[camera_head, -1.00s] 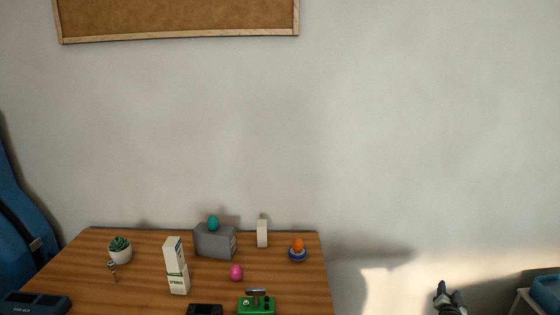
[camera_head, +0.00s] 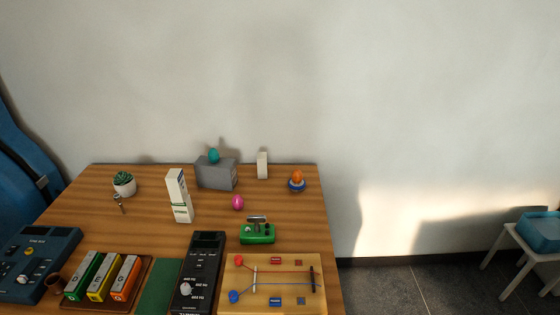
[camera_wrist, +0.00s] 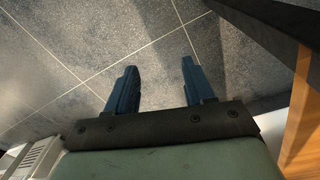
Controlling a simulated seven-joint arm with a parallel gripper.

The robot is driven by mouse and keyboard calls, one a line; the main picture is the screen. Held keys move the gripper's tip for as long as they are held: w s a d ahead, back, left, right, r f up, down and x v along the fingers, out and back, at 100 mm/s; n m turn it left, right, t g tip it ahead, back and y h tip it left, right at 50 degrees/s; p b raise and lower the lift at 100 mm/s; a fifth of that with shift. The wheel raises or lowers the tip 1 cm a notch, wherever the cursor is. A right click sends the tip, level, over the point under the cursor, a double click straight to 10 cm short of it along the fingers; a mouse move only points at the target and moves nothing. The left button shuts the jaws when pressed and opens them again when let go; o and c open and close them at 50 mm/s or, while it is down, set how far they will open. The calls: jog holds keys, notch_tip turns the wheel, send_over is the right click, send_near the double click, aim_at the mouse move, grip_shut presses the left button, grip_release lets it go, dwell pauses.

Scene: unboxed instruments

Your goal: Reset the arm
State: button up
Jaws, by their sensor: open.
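My gripper (camera_wrist: 158,82) shows in the wrist view with its two blue fingers apart and nothing between them. It points down over the grey tiled floor (camera_wrist: 70,45). The edge of a wooden table shows at the right of that view, apart from the fingers. In the head view my gripper and arm are out of frame.
The wooden table (camera_head: 145,222) bears an egg shaker (camera_head: 237,202), a green device (camera_head: 257,232), a white box (camera_head: 179,197), a grey box (camera_head: 216,174) and several instruments in front. A small white table (camera_head: 508,236) with a blue case stands at the right. Floor between is clear.

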jog(key=s+a+n+g, duration=0.1)
jog(key=s+a+g, duration=0.2)
jog(key=s, duration=0.5)
jog(key=s+a+n+g, duration=0.2)
jog(key=s+a, duration=0.4)
jog(key=s, duration=0.3)
jog(key=shift+g+y, duration=0.3)
jog(key=shift+g, duration=0.3)
jog(key=shift+r, duration=0.1)
